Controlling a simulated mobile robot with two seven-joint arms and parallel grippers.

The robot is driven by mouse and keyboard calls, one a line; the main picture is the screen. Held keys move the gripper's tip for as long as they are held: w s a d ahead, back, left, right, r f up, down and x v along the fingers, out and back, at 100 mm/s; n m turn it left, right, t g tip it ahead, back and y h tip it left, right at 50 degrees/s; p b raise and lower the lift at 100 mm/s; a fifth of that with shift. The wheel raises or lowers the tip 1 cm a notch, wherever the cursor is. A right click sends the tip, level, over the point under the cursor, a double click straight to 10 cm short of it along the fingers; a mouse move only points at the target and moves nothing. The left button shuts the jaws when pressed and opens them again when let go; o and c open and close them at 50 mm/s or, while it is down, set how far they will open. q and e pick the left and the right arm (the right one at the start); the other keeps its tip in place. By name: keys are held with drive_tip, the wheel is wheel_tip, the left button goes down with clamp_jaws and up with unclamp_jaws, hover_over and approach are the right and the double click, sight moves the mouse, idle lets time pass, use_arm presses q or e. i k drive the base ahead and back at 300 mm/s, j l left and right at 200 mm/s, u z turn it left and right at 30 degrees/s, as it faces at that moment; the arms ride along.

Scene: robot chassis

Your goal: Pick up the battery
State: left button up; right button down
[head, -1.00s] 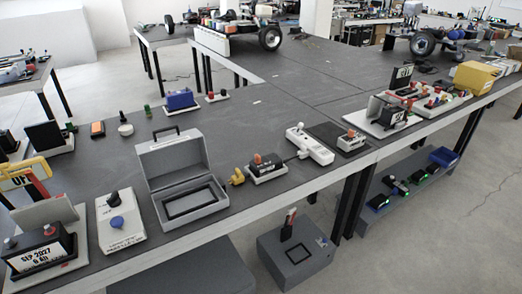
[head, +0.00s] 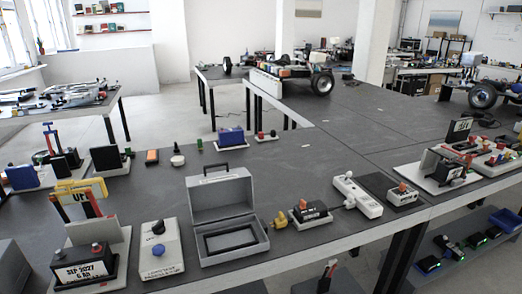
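Neither of my grippers shows in the head view.
Right of the block stand a white box with a blue knob (head: 160,252), an open grey case (head: 230,245) and a small black unit with an orange top (head: 309,212). A white power strip (head: 357,198) lies farther right. Bare dark tabletop (head: 290,165) lies behind them.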

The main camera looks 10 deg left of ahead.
sight(83, 262)
drive_tip(key=u, duration=1.8)
